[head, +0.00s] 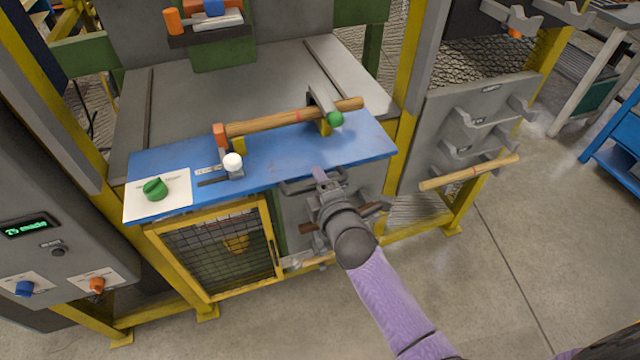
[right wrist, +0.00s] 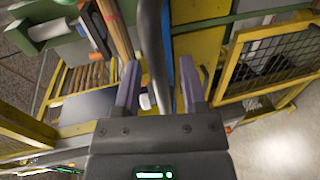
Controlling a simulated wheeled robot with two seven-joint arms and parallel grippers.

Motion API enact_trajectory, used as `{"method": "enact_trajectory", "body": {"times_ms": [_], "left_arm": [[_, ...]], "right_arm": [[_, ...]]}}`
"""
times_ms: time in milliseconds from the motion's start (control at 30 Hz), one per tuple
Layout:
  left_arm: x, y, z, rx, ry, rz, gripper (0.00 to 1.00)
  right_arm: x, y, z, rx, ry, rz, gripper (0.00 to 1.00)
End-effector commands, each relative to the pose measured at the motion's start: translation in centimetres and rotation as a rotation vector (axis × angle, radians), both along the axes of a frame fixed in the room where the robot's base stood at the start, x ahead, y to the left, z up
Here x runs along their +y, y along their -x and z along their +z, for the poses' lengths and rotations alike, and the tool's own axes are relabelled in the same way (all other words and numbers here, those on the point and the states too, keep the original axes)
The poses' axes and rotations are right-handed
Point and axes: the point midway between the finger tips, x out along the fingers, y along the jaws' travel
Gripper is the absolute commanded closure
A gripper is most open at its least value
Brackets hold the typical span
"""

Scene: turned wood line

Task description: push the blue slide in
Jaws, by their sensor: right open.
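The blue slide (head: 285,152) is a flat blue board in front of the grey machine bed, with a dark bar handle (head: 298,187) along its front edge. A wooden rod (head: 275,122) with a red ring lies across it on yellow supports. My right gripper (head: 321,178) is open at the handle. In the right wrist view my right gripper (right wrist: 162,82) has the dark handle bar (right wrist: 155,45) between its spread fingers, beside the blue slide's edge (right wrist: 187,78). Whether the fingers touch the bar cannot be told. My left gripper is not in view.
A white knob (head: 233,162) and a green knob (head: 155,188) sit on the board's left part. Below are a yellow mesh door (head: 215,252) and a grey panel. A rack at right holds another wooden rod (head: 470,173). Open floor lies in front.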

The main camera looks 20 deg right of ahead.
Motion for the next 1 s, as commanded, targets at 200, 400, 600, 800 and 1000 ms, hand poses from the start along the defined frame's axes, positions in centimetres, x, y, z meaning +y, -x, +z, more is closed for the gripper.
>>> {"method": "enact_trajectory", "body": {"times_ms": [200, 400, 600, 800, 1000], "left_arm": [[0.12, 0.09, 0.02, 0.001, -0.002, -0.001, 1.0], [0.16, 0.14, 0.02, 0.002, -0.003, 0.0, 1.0], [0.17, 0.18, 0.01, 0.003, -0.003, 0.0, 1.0], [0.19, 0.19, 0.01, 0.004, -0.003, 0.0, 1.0], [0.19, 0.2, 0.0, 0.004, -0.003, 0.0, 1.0]], "right_arm": [[-0.01, 0.03, 0.0, 0.0, 0.0, 0.0, 0.85], [-0.01, 0.04, -0.02, 0.001, -0.001, 0.0, 1.0], [-0.01, 0.05, -0.04, 0.001, -0.001, 0.0, 1.0], [-0.01, 0.06, -0.06, 0.001, -0.001, 0.0, 1.0], [-0.01, 0.06, -0.07, 0.002, -0.001, 0.0, 1.0]]}}
